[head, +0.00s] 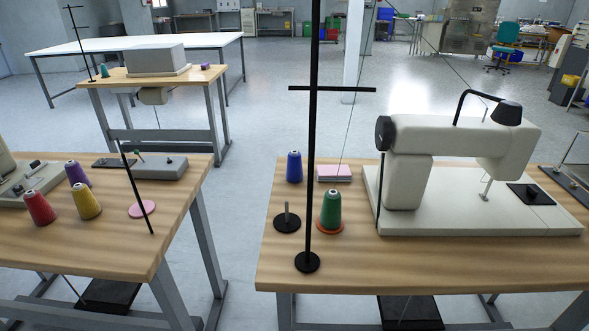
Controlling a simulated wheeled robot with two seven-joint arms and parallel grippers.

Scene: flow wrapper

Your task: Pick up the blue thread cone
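The blue thread cone (294,167) stands upright on the right wooden table (345,262), near its left edge towards the back. A pink stack (334,173) lies just right of it. A black disc with a short upright pin (287,222) is in front of it, and the pin is empty. A green thread cone (329,212) stands on an orange disc in front and to the right. Neither of my grippers shows in the head view.
A tall black thread stand (307,262) rises right of the blue cone. A white sewing machine (440,170) fills the table's right part. The left table (110,235) holds red (39,208), yellow (86,201) and purple (77,173) cones. Open floor lies between the tables.

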